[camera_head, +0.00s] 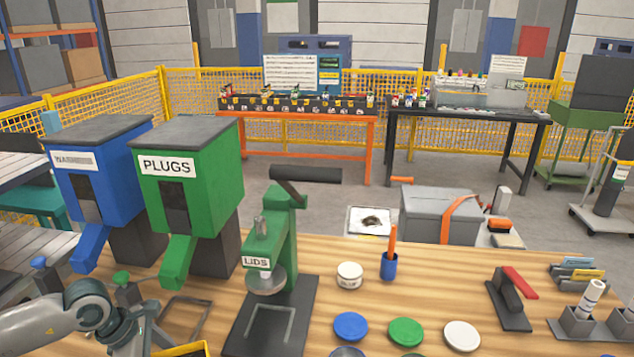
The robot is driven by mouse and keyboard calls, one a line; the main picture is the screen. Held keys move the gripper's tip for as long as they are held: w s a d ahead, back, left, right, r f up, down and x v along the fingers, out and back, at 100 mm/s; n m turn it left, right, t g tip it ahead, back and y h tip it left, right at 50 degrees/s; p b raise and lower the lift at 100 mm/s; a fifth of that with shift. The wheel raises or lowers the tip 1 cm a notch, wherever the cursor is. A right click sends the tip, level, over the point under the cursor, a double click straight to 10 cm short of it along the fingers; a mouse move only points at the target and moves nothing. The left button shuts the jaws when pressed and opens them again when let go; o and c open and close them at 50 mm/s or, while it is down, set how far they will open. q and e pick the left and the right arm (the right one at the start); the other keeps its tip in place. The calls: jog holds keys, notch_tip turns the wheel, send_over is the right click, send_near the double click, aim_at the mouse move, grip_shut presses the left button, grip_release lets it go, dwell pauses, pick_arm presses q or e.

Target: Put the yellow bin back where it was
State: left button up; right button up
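Part of the yellow bin (184,350) shows at the bottom edge, left of centre; only its yellow rim and a dark inside are in view, and the rest is cut off. My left arm comes in from the lower left, and its gripper (135,345) is beside the bin's left end. Its fingertips are cut off or hidden, so I cannot tell whether it is open, shut or holding the bin. My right gripper is not in view. A thin grey rectangular frame (186,318) lies on the wooden table just beyond the bin, below the green PLUGS dispenser.
A blue dispenser (95,185) and the green PLUGS dispenser (190,170) stand at the left. A green LIDS press (272,250) stands right of the frame. Blue (350,326), green (406,331) and white (462,335) discs lie on the wooden table (440,280).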

pick_arm(q)
jog(key=s+d+r+m+g+y, duration=0.2)
jog(key=d+r+m, duration=0.3)
jog(key=m, duration=0.6)
jog(key=s+d+r+m+g+y, duration=0.2)
jog(key=d+r+m+g, duration=0.2)
jog(key=d+m, duration=0.3)
jog(key=shift+s+d+r+m, duration=0.35)
jog(key=shift+r+m, duration=0.15)
jog(key=shift+m, duration=2)
jog(key=shift+w+r, duration=0.1)
jog(key=shift+d, duration=0.1)
